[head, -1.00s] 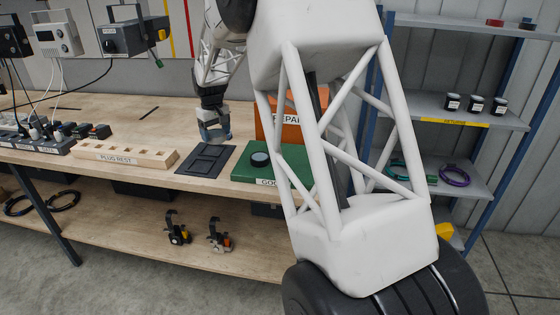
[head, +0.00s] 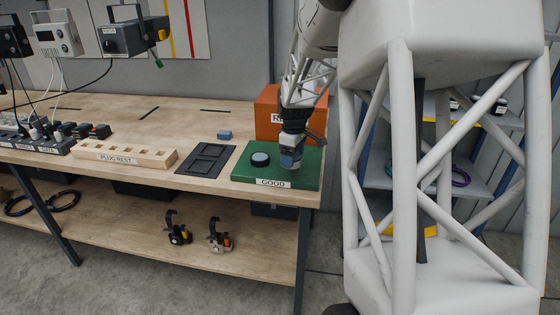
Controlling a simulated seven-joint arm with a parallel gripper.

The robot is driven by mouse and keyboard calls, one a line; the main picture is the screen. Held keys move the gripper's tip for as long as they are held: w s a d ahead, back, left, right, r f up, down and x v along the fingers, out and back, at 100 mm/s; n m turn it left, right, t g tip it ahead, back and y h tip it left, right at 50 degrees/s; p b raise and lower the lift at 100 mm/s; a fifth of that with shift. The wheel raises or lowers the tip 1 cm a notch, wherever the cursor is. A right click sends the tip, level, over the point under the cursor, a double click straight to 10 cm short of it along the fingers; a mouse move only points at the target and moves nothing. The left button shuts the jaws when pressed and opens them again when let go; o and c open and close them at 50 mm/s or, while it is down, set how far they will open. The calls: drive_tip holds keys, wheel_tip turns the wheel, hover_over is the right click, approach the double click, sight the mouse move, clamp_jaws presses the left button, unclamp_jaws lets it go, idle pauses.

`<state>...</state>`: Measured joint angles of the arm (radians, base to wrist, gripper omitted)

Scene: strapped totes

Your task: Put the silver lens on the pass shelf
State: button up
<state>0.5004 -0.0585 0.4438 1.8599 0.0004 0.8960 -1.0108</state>
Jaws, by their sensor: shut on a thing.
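My gripper (head: 291,158) is over the right part of the green board or tray (head: 243,172) labelled GOOD on the bench. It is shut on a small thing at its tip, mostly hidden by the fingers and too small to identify. Whether that thing touches the green surface I cannot tell. No label reading "pass" is legible.
An orange bin (head: 275,108) stands behind the green surface. A dark pad (head: 205,160) and a small blue block (head: 224,134) lie to its left, then a wooden plug rest (head: 122,153). A metal rack (head: 480,176) stands at right, partly hidden by my arm.

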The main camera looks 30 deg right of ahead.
drive_tip(key=shift+n, duration=0.5)
drive_tip(key=s, duration=0.1)
drive_tip(key=s+d, duration=0.1)
drive_tip(key=s, duration=0.1)
drive_tip(key=s+d+f, duration=0.1)
drive_tip(key=shift+s, duration=0.4)
drive_tip(key=shift+w+d, duration=0.1)
drive_tip(key=w+d, duration=0.2)
drive_tip(key=w, duration=0.2)
drive_tip(key=w+d+f, duration=0.1)
drive_tip(key=w+d, duration=0.2)
drive_tip(key=w, duration=0.1)
drive_tip(key=w+d, duration=0.2)
drive_tip(key=w, duration=0.2)
drive_tip(key=shift+w+d+f, duration=0.2)
drive_tip(key=shift+w+d, duration=0.2)
drive_tip(key=shift+w+d+f, duration=0.1)
drive_tip(key=shift+w+d, duration=0.1)
drive_tip(key=shift+w, duration=0.15)
drive_tip(key=shift+f, duration=1.7)
drive_tip(key=shift+f, duration=0.2)
